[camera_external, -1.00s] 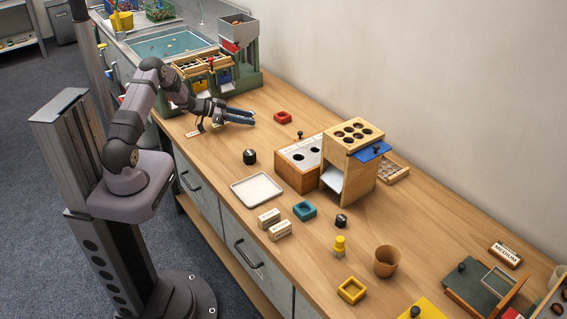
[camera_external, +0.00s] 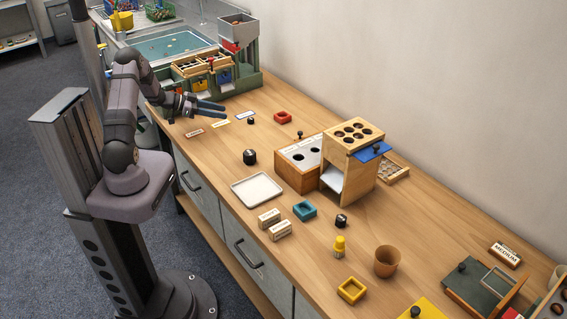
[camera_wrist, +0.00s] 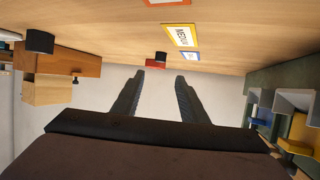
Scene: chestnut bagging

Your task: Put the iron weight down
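A small black weight (camera_external: 251,121) stands on the table just beyond the fingertips of my gripper (camera_external: 224,108), near the blue-framed card. A larger black cylinder (camera_external: 250,157) stands on the table nearer the tray, and another small black one (camera_external: 341,221) is further right. I cannot tell by look which is iron. My gripper (camera_wrist: 159,76) in the wrist view is open, its two fingers apart with nothing between them. A dark small piece (camera_wrist: 161,56) shows ahead of it, by the red block, and a black cylinder (camera_wrist: 40,42) is at the left.
A red block (camera_external: 283,117), a white tray (camera_external: 257,189) and wooden boxes (camera_external: 298,177) stand to the right. Green bins (camera_external: 246,82) stand behind.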

